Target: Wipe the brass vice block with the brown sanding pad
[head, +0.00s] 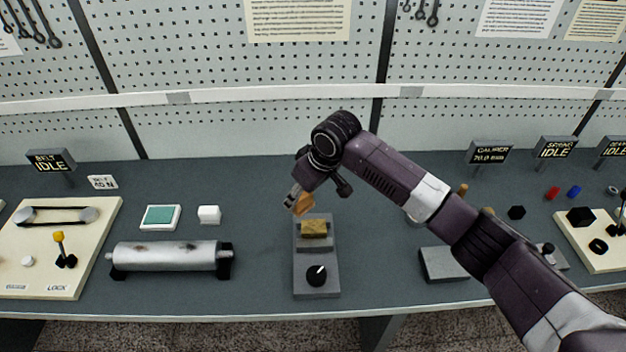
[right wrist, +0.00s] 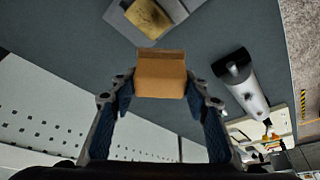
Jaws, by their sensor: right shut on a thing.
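The brown sanding pad (head: 304,204) is held between the fingers of my right gripper (head: 297,198), above and behind the brass vice block. In the right wrist view the pad (right wrist: 161,75) sits squarely between the two fingertips. The brass vice block (head: 314,229) rests on a grey vice base (head: 316,258) with a black knob (head: 317,275) at its front. The brass block (right wrist: 148,17) also shows at the top of the right wrist view, apart from the pad. My left gripper is in neither view.
A stained metal roller (head: 168,256) lies on black supports to the left. A grey block (head: 443,264) is to the right, beneath my right arm. The bench is clear immediately beside the vice.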

